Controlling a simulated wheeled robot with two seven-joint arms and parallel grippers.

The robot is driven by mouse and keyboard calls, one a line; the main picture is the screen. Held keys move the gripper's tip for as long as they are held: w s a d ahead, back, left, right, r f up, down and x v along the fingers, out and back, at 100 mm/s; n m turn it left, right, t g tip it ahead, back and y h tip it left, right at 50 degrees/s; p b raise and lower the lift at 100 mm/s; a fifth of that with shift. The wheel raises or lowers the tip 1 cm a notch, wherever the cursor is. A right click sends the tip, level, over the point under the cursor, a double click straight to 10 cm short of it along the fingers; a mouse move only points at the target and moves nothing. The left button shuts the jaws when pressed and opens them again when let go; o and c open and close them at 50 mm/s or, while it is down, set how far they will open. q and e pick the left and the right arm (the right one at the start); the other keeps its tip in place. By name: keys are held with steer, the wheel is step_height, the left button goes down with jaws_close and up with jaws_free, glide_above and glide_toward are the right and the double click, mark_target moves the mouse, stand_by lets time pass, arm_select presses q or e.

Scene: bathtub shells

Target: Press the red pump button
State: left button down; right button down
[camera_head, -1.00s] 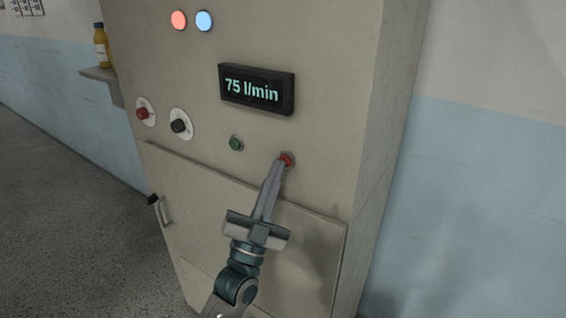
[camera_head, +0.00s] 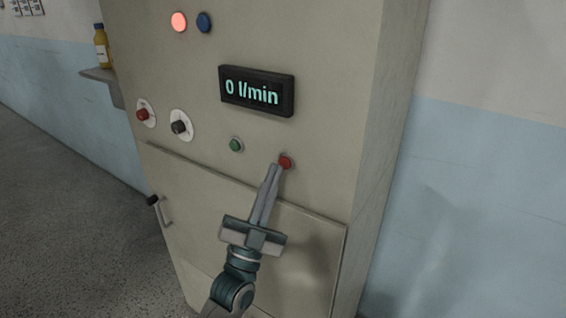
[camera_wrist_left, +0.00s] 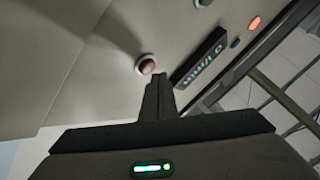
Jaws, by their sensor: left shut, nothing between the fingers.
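The red pump button (camera_head: 286,162) is on the right of the cabinet front, below the display. It also shows in the left wrist view (camera_wrist_left: 146,65), just beyond my fingertips. My left gripper (camera_head: 274,168) is shut and empty. Its tips are just below and left of the button, and a small gap seems to show between them. The display (camera_head: 257,92) reads 0 l/min. The blue lamp (camera_head: 204,22) is dark and the red lamp (camera_head: 179,21) is lit. My right gripper is not in view.
A green button (camera_head: 236,145) is left of the red one. A red knob (camera_head: 143,114) and a black knob (camera_head: 179,127) are farther left. A door with a handle (camera_head: 160,209) is below. A bottle (camera_head: 102,47) stands on a wall shelf (camera_head: 101,74).

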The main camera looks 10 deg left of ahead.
arm_select(q)
steer(key=shift+s, duration=0.15)
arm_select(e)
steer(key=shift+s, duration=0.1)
arm_select(q)
steer(key=s, duration=0.1)
steer(key=s+a+p, duration=0.1)
steer(key=s, duration=0.2)
steer(key=shift+s+a, duration=0.35)
steer(key=shift+a, duration=0.05)
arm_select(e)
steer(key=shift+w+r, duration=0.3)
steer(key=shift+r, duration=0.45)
